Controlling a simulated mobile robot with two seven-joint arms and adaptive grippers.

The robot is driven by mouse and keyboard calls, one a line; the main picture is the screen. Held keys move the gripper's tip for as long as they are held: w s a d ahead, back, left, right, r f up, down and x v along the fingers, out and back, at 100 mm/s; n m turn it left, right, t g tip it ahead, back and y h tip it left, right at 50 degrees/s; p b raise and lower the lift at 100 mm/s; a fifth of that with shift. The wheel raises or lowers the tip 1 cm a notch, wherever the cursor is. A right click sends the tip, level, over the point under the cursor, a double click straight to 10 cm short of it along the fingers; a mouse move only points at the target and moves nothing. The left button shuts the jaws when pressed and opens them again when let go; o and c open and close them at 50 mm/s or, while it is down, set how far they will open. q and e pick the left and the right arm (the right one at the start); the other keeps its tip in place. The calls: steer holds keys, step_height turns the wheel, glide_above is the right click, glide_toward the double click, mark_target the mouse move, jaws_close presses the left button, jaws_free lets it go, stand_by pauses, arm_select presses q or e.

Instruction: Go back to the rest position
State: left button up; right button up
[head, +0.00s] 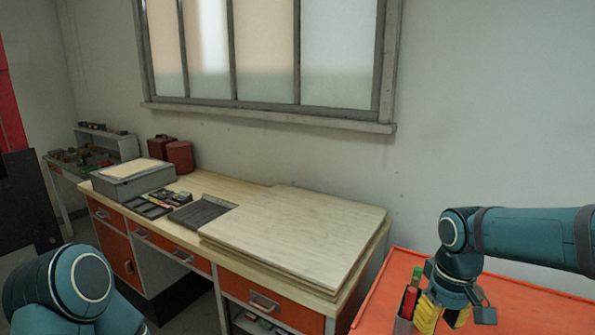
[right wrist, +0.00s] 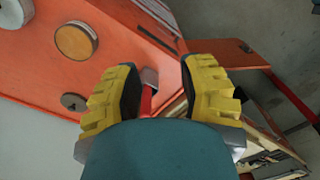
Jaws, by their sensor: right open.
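My right gripper (head: 440,314) hangs at the lower right of the head view, over or beside the orange-topped table (head: 530,303). Its yellow fingers are apart in the right wrist view (right wrist: 158,78). A narrow red object (right wrist: 147,101) with a grey end shows in the gap between them; I cannot tell its distance, and nothing looks clamped. In the head view a red-handled tool (head: 410,300) and a green-topped one (head: 416,277) stand just left of the gripper. My left gripper is not in view; only part of my left arm shows at lower left. No gate valve is recognisable.
A wooden workbench (head: 290,232) with orange drawers runs below the window. It bears a grey box (head: 133,183), dark trays and red canisters (head: 179,156). The right wrist view shows round discs (right wrist: 75,42) on an orange surface. Grey floor lies beyond (right wrist: 225,20).

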steer(key=w+a+f+y+b, duration=0.1)
steer(key=w+a+f, duration=0.15)
steer(key=f, duration=0.55)
steer(key=w+a+f+y+b, duration=0.1)
steer(key=a+f, duration=0.3)
steer(key=f, duration=0.3)
arm_select(q)
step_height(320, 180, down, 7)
steer(key=b, duration=0.3)
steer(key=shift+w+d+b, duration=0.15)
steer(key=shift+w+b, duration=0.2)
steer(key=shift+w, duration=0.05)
arm_select(e)
steer(key=s+a+f+m+t, duration=0.1)
steer(key=s+a+f, duration=0.3)
steer(key=f, duration=0.8)
steer(key=s+a+f+m+t+y, duration=0.1)
steer(key=s+a+f+m, duration=0.2)
steer(key=s+a+f, duration=0.2)
steer(key=s+f, duration=0.3)
steer(key=f, duration=0.4)
steer(key=shift+m+y, duration=0.3)
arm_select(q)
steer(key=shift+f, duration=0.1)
arm_select(e)
steer(key=shift+a, duration=0.1)
